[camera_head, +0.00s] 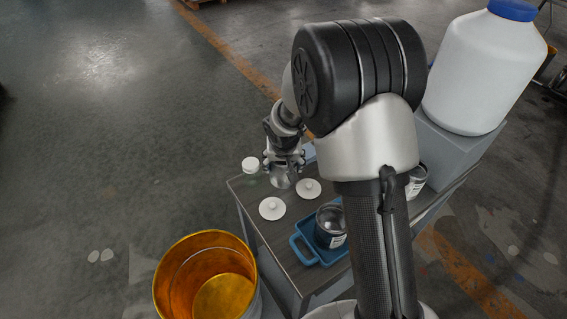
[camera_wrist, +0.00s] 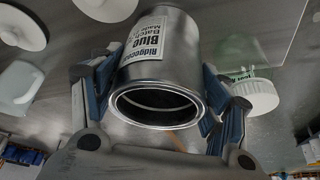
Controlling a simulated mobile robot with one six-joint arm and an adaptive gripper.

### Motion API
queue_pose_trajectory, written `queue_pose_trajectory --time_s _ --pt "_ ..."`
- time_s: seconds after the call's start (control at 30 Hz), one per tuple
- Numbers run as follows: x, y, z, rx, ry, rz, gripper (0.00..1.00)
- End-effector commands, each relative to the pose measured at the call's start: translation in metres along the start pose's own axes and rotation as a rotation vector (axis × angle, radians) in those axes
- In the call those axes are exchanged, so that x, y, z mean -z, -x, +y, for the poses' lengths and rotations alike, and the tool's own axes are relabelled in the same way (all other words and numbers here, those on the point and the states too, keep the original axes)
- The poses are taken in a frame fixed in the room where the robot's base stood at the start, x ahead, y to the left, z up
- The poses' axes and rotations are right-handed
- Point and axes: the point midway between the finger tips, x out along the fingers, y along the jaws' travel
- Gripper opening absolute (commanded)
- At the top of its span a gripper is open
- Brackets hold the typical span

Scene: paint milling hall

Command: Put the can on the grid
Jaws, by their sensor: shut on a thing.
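A metal can (camera_wrist: 172,68) with a white label reading "Blue" is held between the blue-padded fingers of my gripper (camera_wrist: 158,85) in the wrist view. Its round rimmed end faces the camera. In the head view my gripper (camera_head: 285,163) is over the far left part of the workbench (camera_head: 263,228), with the can (camera_head: 282,179) at its fingers. I cannot tell whether the can touches the bench top. I cannot make out the grid in either view; my arm hides part of the bench.
Two white knobbed discs (camera_head: 272,208) (camera_head: 308,189) lie near the can. A white-capped jar (camera_head: 251,164) stands at the bench's left corner. A blue tray (camera_head: 305,252) holds another can (camera_head: 329,228).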

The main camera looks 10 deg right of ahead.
Motion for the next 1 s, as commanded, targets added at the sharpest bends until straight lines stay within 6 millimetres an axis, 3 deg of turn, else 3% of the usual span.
queue_pose_trajectory --time_s 0.03,0.07,0.33,0.77,1.0 --pt "-0.001 -0.003 0.000 0.000 0.000 0.000 0.44" --pt "-0.001 -0.002 0.000 0.000 0.000 0.000 0.71" --pt "-0.001 -0.001 0.000 0.000 0.000 0.000 0.89" --pt "0.001 0.002 0.000 0.000 0.000 0.000 0.89" --pt "0.003 0.046 -0.001 0.001 0.000 0.004 0.89"
